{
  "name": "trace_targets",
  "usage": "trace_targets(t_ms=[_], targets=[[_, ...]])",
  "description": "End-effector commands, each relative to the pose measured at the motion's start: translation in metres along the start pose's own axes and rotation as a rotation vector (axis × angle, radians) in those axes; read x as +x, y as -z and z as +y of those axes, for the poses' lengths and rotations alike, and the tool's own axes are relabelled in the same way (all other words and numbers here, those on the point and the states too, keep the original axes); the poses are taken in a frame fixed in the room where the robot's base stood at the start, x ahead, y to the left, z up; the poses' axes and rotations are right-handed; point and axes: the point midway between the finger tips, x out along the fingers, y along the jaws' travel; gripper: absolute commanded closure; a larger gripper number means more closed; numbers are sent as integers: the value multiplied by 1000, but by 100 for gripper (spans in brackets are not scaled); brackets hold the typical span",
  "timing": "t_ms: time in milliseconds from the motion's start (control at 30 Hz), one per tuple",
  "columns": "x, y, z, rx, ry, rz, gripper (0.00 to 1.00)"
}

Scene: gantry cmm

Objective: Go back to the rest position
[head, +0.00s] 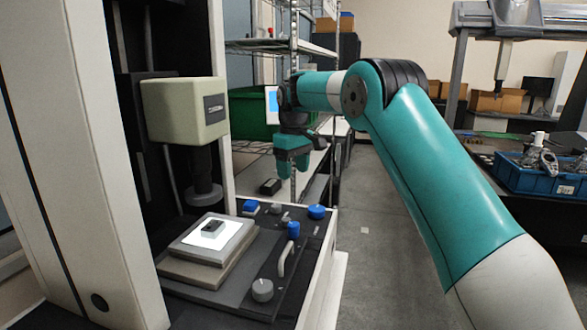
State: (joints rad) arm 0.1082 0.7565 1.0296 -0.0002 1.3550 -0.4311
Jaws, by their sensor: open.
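My gripper (293,165) hangs from my teal arm in the middle of the head view, pointing down. It is open and I see nothing between its fingers. It is beyond the machine's control panel and in front of the shelf rack, in the air. A small dark block (213,228) lies on a white plate (208,238) on the machine's stage at the lower left, well apart from my gripper.
The measuring machine's cream head (186,110) stands over the stage. Blue knobs (316,212) and a handle (286,256) stick up from its panel. A rack with a green bin (252,116) is behind. A blue crate (540,176) sits at right. Grey floor (372,235) is clear.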

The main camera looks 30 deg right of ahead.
Motion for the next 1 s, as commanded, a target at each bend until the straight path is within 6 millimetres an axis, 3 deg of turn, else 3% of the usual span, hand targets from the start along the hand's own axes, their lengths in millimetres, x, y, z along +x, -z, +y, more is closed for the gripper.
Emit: trace_targets(t_ms=[333,467,567,667,867,1000], targets=[[0,0,-1,-2,0,1,39],[-10,-7,-21,-26,2,12,39],[-23,-23,-59,-69,11,34,39],[-34,-53,-109,-122,34,64,39],[-37,-142,-210,-215,121,123,39],[-25,-217,-269,-261,203,152,39]])
